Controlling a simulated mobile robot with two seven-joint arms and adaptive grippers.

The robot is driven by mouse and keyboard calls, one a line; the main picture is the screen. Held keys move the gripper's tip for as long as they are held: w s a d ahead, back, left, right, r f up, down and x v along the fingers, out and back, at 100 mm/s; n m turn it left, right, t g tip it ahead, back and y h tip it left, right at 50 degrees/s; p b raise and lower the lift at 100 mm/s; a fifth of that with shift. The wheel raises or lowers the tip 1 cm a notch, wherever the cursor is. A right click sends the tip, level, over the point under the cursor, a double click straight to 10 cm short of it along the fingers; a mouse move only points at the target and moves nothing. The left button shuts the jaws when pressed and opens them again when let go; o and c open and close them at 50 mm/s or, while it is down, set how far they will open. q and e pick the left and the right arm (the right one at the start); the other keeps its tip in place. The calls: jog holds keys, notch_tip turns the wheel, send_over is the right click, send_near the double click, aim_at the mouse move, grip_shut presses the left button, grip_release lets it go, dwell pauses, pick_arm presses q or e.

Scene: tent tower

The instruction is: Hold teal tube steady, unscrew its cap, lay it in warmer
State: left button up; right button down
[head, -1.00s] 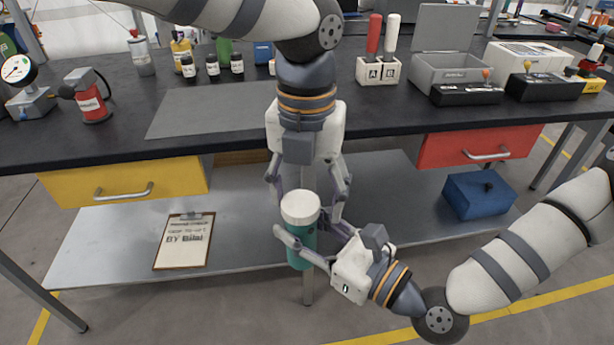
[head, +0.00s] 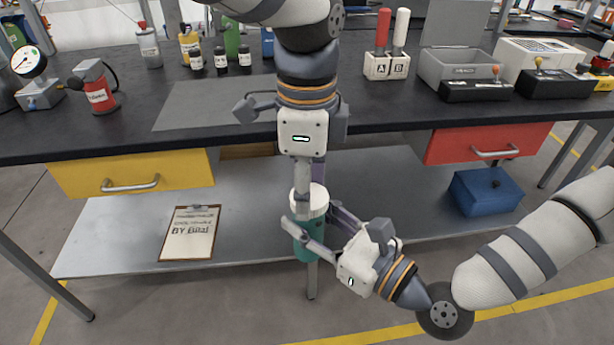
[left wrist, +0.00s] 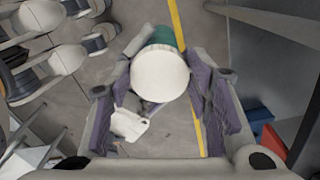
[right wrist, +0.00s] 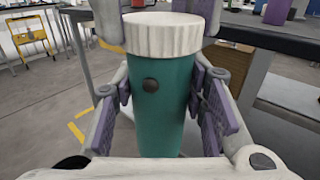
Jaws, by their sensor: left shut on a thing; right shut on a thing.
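The teal tube (head: 307,248) stands upright in front of the workbench, with its ribbed white cap (head: 319,200) on top. My right gripper (head: 312,232) comes in from the right and is shut on the tube's body. In the right wrist view the tube (right wrist: 162,105) sits between both fingers, cap (right wrist: 163,35) seated on it. My left gripper (head: 311,190) points straight down from above and is shut on the cap. In the left wrist view the cap (left wrist: 160,73) fills the space between the fingers, with a strip of teal behind it. I cannot tell whether the cap is loosened.
On the black bench (head: 390,125) stand a grey open-lidded box (head: 457,70), a black box with an orange knob (head: 475,90), a rack with red and white handles (head: 386,66) and several bottles. A clipboard (head: 190,235) and a blue box (head: 487,192) lie on the lower shelf.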

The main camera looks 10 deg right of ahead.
pick_arm(q)
jog(key=n, duration=0.5)
jog(key=shift+w, duration=0.1)
jog(key=n, duration=0.8)
jog(key=shift+a+r, duration=0.1)
jog(key=shift+a, duration=0.05)
jog(key=n, duration=0.3)
jog(key=shift+s+n, duration=0.25)
jog(key=shift+n, duration=0.15)
jog(key=n, duration=0.7)
jog(key=shift+s, duration=0.15)
jog(key=n, duration=0.6)
jog(key=shift+s, duration=0.15)
jog(key=n, duration=0.3)
jog(key=shift+s+d, duration=0.15)
jog(key=shift+d, duration=0.1)
jog(key=shift+r, duration=0.15)
jog(key=shift+r, duration=1.2)
